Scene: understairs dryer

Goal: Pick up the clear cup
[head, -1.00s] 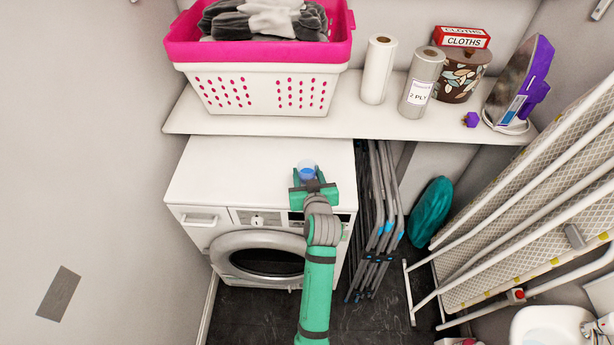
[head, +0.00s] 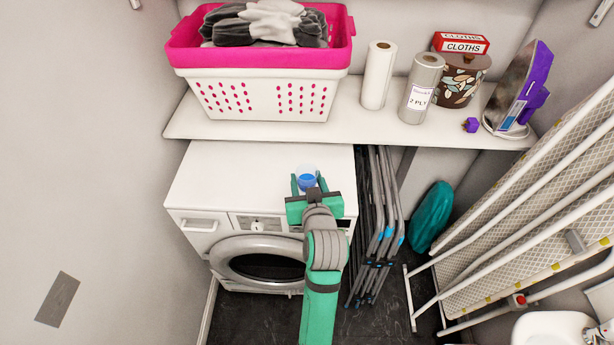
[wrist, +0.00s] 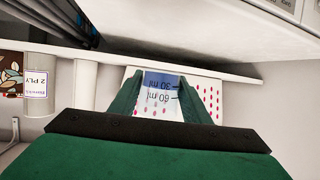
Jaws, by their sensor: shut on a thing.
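The clear cup (head: 307,178) is small and see-through with a blue lower part. In the head view it is over the front right part of the white dryer's top. My gripper (head: 308,184) is around it, one finger on each side. In the wrist view the cup (wrist: 160,97) shows "30 ml" and "60 ml" marks, upside down in the picture, between the two green fingers (wrist: 160,103). The gripper is shut on the cup. I cannot tell from the head view alone how far the cup is above the dryer top.
The white dryer (head: 235,180) has a clear top to the left. A shelf (head: 290,130) above it holds a pink-and-white laundry basket (head: 262,95), paper rolls (head: 378,75) and an iron (head: 520,90). Folded grey racks (head: 378,220) stand right of the dryer, and an ironing board (head: 540,210) leans farther right.

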